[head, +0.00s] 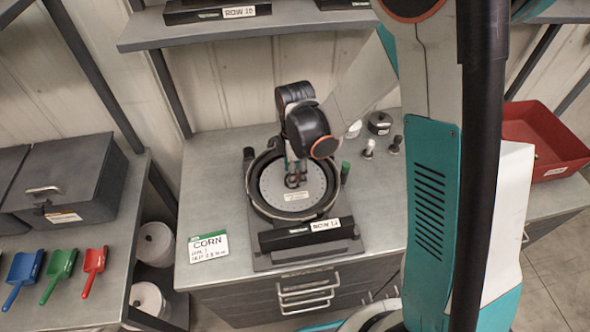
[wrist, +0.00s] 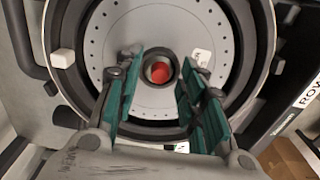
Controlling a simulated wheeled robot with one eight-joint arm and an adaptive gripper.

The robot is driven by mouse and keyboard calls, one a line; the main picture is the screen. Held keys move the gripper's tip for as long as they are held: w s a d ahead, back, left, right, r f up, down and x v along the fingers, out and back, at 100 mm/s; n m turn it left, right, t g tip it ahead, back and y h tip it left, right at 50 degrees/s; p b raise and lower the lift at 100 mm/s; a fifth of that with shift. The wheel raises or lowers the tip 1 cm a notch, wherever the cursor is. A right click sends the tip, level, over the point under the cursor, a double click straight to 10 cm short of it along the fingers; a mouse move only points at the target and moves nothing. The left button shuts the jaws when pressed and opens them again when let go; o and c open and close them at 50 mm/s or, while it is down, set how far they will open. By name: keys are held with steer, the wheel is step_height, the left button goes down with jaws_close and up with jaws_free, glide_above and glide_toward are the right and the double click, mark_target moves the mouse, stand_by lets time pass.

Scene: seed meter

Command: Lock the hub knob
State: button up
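The seed meter (head: 255,200) stands on the bench, a round black housing with a pale, perforated seed plate (head: 268,186) inside. The plate (wrist: 135,27) fills the upper part of the wrist view. At its centre is the hub knob (wrist: 160,72), with a red middle inside a dark ring. My gripper (head: 296,180) points down over the plate's centre and partly hides the hub in the head view. In the wrist view my gripper (wrist: 164,65) is open, its green-padded fingers on either side of the hub with visible gaps. I cannot tell their exact height above the plate.
Small bottles and a dark round weight (head: 379,123) stand at the right. A shelf (head: 165,37) crosses behind; a red tray (head: 540,140) is far right.

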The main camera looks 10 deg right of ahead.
jaws_close()
steer(key=shift+m, duration=0.3)
steer(key=m+b, duration=0.2)
steer(key=m, duration=0.1)
steer(key=shift+m, duration=0.3)
steer(key=m+b, duration=0.2)
steer(key=m, duration=0.2)
steer(key=shift+m, duration=0.3)
steer(key=m+b, duration=0.1)
steer(key=m, duration=0.3)
steer(key=m+b, duration=0.1)
steer(key=m, duration=0.4)
